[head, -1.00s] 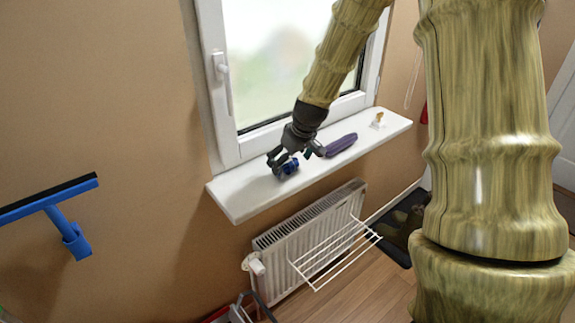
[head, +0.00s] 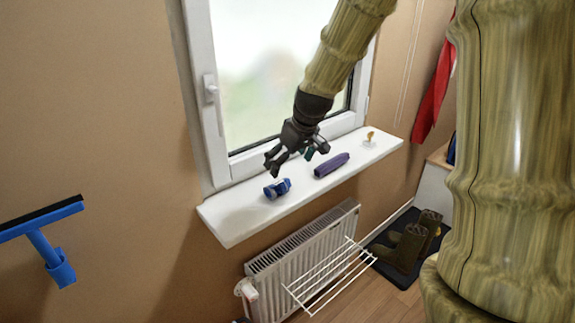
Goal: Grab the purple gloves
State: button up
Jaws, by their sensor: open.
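The purple item (head: 331,165), which looks like the rolled purple gloves, lies on the white window sill (head: 236,219), right of its middle. My gripper (head: 295,161) is open and empty above the sill. It is up and to the left of the purple item and apart from it. A small blue object (head: 277,188) lies on the sill to the left, below the gripper's left finger. The purple item is in clear view.
A small gold and white item (head: 369,139) stands at the sill's right end. The window (head: 270,75) is behind. A radiator (head: 305,255) with a white wire rack (head: 330,275) is below. A blue squeegee (head: 45,240) hangs at left. Boots (head: 408,245) stand at right.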

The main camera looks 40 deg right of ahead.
aim_at(326, 167)
jog(key=z, duration=1.45)
